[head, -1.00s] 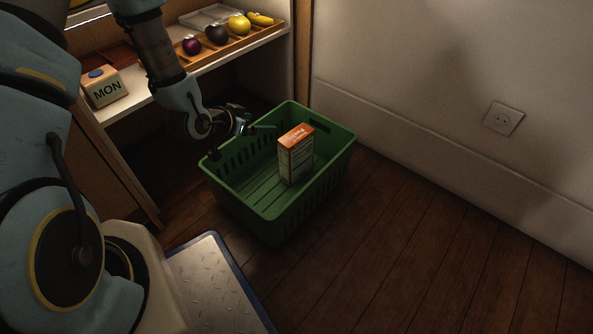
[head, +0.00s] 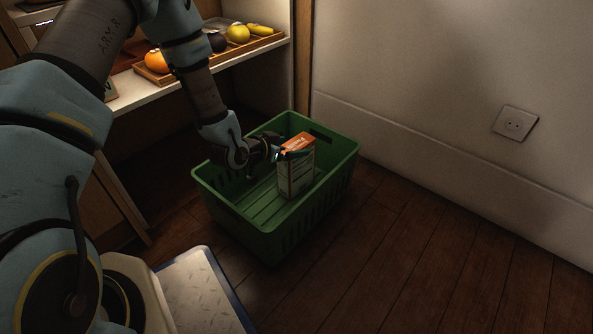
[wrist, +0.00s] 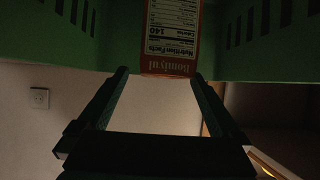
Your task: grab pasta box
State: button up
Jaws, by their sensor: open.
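The pasta box (head: 297,175), orange on top with a pale printed side, stands upright inside the green basket (head: 268,243) on the floor. My gripper (head: 291,154) is inside the basket's opening, at the upper part of the box. In the wrist view, the box (wrist: 171,37) shows its nutrition label upside down, just beyond the open fingers (wrist: 158,78) and centred between them. The gap between the fingers looks empty. Whether a finger touches the box cannot be told.
A shelf with a tray of fruit (head: 155,78) stands behind my arm at the left. A wall with a socket (head: 515,123) is at the right. The wooden floor right of the basket is clear.

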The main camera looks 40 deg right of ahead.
aim_at(294, 145)
jog(key=b+x, duration=0.1)
jog(key=x, duration=0.2)
jog(key=shift+w+d+f, duration=0.1)
jog(key=shift+d+f, duration=0.1)
jog(key=shift+d, duration=0.05)
grip_shut()
dwell(0.6)
jog(key=shift+r, duration=0.1)
